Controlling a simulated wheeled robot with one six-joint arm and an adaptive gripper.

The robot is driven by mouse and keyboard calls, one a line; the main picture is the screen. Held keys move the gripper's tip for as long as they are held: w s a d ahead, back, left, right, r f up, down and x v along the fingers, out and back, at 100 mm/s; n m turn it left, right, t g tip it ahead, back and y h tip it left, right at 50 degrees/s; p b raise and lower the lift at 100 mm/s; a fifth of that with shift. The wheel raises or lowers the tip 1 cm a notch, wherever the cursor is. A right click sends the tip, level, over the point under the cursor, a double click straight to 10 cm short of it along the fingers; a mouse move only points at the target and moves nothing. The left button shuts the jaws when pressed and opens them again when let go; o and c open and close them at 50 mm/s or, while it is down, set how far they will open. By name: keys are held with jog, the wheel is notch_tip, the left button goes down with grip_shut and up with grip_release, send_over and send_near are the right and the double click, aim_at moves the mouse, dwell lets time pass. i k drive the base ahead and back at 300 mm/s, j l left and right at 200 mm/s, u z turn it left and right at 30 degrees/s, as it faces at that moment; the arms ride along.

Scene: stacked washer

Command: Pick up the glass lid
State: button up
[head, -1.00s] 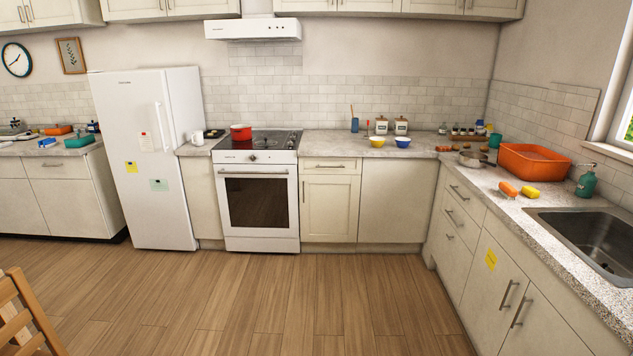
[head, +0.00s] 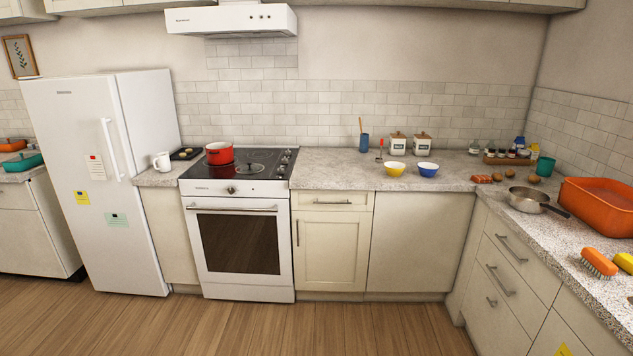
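What looks like the glass lid (head: 256,167) lies flat on the black cooktop of the white stove, with a small knob at its middle. It is see-through and its rim is hard to make out. A red pot (head: 219,153) stands on the cooktop to its left. My gripper is not in view.
The floor (head: 250,325) before the stove (head: 238,240) is clear. A white mug (head: 162,161) stands left of the stove, beside the fridge (head: 105,180). Yellow (head: 395,172) and blue (head: 428,169) bowls are to its right. A pan (head: 527,199) and orange basin (head: 600,205) are on the right counter.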

aim_at(251, 168)
jog(key=i+u, duration=0.1)
jog(key=i, duration=0.75)
jog(key=i+l, duration=0.15)
jog(key=i, duration=0.75)
jog(key=u, duration=0.05)
